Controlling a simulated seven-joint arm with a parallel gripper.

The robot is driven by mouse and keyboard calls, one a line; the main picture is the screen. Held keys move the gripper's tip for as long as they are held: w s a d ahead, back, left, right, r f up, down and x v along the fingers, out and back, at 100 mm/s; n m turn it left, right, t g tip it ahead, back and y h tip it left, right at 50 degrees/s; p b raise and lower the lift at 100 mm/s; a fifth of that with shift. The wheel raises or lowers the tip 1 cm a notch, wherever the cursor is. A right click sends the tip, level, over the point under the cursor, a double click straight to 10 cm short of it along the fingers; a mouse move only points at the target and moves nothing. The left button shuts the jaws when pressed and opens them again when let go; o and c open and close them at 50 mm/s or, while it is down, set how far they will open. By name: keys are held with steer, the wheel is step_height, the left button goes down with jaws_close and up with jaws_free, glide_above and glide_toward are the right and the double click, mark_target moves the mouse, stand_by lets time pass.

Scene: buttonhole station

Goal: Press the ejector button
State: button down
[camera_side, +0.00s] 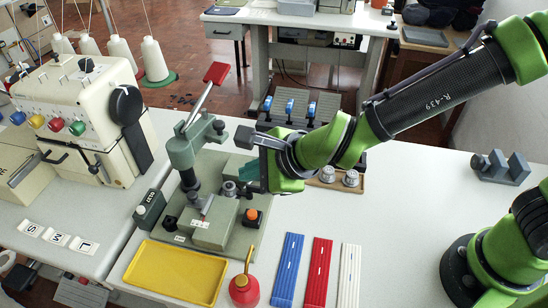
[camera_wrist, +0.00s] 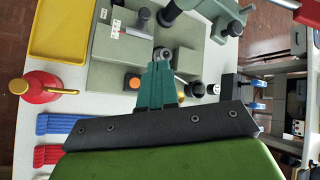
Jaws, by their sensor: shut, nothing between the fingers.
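The orange button (camera_side: 252,214) sits on a black housing at the front right of the grey-green press base (camera_side: 183,236). It also shows in the wrist view (camera_wrist: 132,83), just left of my fingers. My gripper (camera_side: 243,170) is shut and empty, with teal fingers. It is above and behind the button in the side view, beside the press. In the wrist view my fingertips (camera_wrist: 160,66) overlap a round metal part (camera_wrist: 162,54); I cannot tell whether they touch it. The button's top is uncovered in both views.
The press (camera_side: 183,148) with its red-handled lever (camera_side: 214,74) stands left of my gripper. A yellow tray (camera_side: 176,272), a red oil can (camera_side: 244,288) and blue, red and white strips (camera_side: 289,270) lie in front. The table's right half is mostly clear.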

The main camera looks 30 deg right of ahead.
steer(key=shift+f, duration=0.1)
glide_above(256, 218)
steer(key=shift+f, duration=4.3)
steer(key=shift+f, duration=0.1)
steer(key=shift+f, duration=0.3)
steer(key=shift+f, duration=0.6)
steer(key=shift+r, duration=1)
steer(key=shift+r, duration=2.55)
